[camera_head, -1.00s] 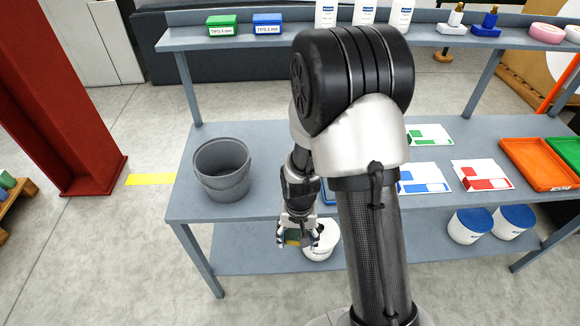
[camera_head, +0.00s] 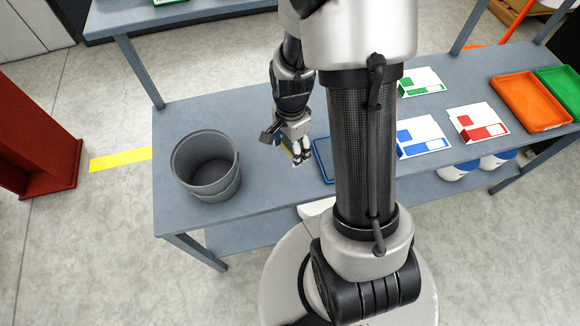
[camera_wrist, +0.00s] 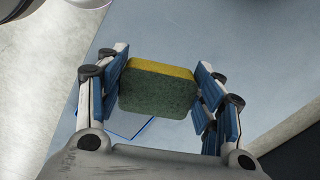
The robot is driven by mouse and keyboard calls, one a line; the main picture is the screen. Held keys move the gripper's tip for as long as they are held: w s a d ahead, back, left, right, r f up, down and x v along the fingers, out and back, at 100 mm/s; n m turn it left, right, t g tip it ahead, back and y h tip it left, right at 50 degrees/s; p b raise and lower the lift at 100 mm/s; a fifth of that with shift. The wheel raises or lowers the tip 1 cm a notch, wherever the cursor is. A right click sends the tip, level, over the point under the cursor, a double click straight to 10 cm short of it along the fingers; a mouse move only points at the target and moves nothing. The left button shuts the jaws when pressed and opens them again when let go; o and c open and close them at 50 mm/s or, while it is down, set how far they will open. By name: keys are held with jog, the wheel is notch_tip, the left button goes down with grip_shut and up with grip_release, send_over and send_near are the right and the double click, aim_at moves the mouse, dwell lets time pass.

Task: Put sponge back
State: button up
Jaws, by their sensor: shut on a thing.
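A yellow and green sponge (camera_wrist: 158,90) sits between the blue finger pads of my gripper (camera_wrist: 157,88) in the wrist view. My gripper is shut on it. In the head view my gripper (camera_head: 298,155) is over the grey table, between the bucket and the blue tray, and only a small part of the sponge (camera_head: 288,148) shows. A grey bucket (camera_head: 205,165) stands on the table to the left of my gripper and looks empty. A blue tray (camera_head: 322,160) lies to the right, mostly hidden by my arm; its edge also shows below the sponge in the wrist view (camera_wrist: 146,129).
Cards with green (camera_head: 420,82), blue (camera_head: 422,137) and red (camera_head: 477,122) marks lie on the table's right part. An orange tray (camera_head: 530,104) and a green tray (camera_head: 562,90) are farther right. White tubs (camera_head: 458,172) stand on the lower shelf. The table behind the bucket is clear.

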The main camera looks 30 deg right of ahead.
aim_at(290, 171)
notch_tip(290, 171, down, 11)
jog(key=b, duration=0.3)
jog(key=shift+w, duration=0.1)
jog(key=shift+f, duration=0.1)
jog(key=o, duration=1.1)
